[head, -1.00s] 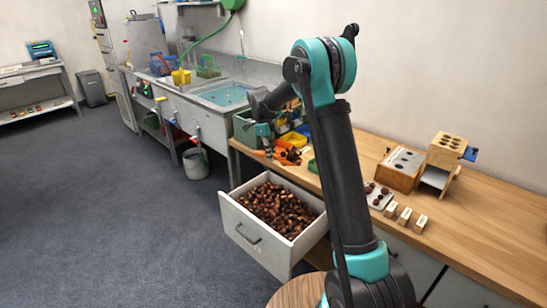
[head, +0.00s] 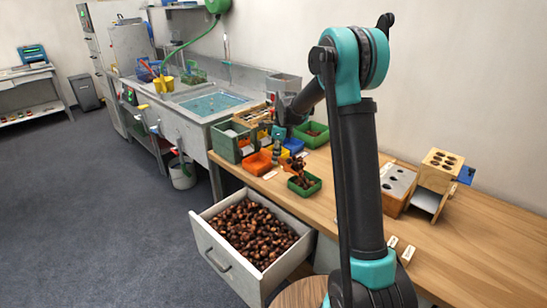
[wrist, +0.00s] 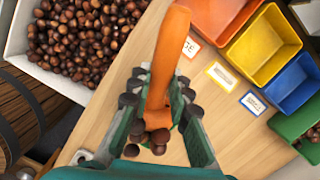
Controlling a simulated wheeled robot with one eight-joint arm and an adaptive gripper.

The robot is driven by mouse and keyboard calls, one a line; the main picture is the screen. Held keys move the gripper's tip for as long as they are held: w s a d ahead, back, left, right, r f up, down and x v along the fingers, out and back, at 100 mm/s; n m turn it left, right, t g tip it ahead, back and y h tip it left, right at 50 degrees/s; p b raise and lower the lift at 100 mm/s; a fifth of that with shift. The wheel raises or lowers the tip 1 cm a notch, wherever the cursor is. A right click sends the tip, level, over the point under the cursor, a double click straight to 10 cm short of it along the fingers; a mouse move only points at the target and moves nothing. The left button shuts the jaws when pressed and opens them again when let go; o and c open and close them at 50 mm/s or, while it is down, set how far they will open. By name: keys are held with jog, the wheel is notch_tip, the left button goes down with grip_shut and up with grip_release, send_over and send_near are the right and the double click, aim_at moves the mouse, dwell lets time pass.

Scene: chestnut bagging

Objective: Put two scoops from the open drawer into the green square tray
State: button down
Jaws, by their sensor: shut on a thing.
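The open drawer (head: 222,264) is full of loose brown chestnuts (head: 255,233); they also show in the wrist view (wrist: 80,38). A small green square tray (head: 317,188) stands on the worktop behind the drawer, with a few dark chestnuts in or just above it. My gripper (head: 279,133) is above the worktop near this tray. In the wrist view my gripper (wrist: 160,90) is shut on an orange scoop (wrist: 164,62). Several chestnuts (wrist: 154,139) show around the scoop's lower part. The scoop's bowl is mostly hidden, so its fill cannot be told.
Wooden blocks with holes (head: 440,165) stand at right.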

jog(key=s+d+r+t+y, duration=0.2)
jog(key=d+r+t+y, duration=0.1)
jog(key=d+r+y, duration=0.3)
jog(key=shift+s+d+r+y, duration=0.4)
jog(key=shift+d+y, duration=0.25)
jog(key=shift+y, duration=0.75)
jog(key=shift+a+f, duration=0.1)
